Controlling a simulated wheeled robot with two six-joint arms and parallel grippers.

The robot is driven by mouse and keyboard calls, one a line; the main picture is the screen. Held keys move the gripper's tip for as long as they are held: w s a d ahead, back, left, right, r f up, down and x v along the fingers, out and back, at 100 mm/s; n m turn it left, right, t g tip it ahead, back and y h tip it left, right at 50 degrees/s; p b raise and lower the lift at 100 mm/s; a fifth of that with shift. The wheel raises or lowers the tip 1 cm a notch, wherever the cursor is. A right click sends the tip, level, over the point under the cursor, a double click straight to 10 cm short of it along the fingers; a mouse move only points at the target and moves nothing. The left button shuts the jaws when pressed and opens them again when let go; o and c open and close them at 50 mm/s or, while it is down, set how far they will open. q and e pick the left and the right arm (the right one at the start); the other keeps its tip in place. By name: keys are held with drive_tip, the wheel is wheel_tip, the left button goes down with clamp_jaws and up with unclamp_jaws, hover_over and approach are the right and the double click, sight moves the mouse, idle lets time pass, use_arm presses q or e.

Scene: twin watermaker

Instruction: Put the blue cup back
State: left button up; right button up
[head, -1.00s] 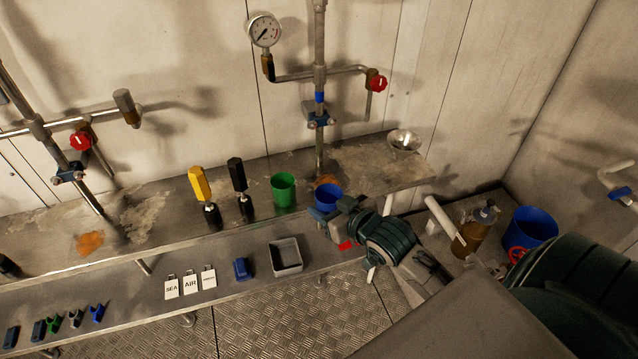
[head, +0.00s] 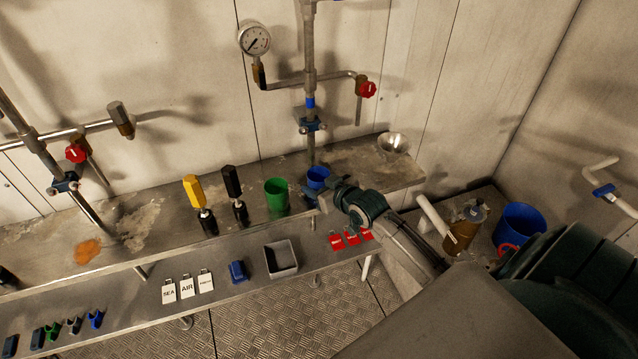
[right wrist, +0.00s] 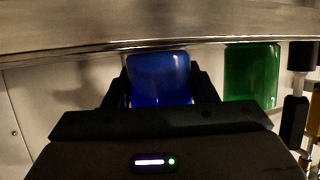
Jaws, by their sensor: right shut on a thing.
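The blue cup (head: 318,178) is upright at the back bench, just right of the green cup (head: 277,194) and close to the foot of the vertical pipe. My right gripper (head: 322,190) is shut on the blue cup from the front right. In the right wrist view, the blue cup (right wrist: 159,79) sits between the two dark fingers (right wrist: 160,95), with the green cup (right wrist: 252,75) apart to its right. I cannot tell whether the blue cup's base touches the bench. My left gripper is out of view.
The steel bench (head: 140,225) also bears a yellow-handled tool (head: 194,190), a black-handled tool (head: 232,182) and a metal bowl (head: 393,144). The lower shelf holds a grey tray (head: 281,259), white tags (head: 187,286) and red tags (head: 351,236). A blue bucket (head: 518,227) stands at right.

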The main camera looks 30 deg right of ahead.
drive_tip(key=shift+f, duration=0.15)
drive_tip(key=o, duration=1)
drive_tip(key=shift+r, duration=0.2)
drive_tip(key=v, duration=1.2)
drive_tip(key=shift+f, duration=0.1)
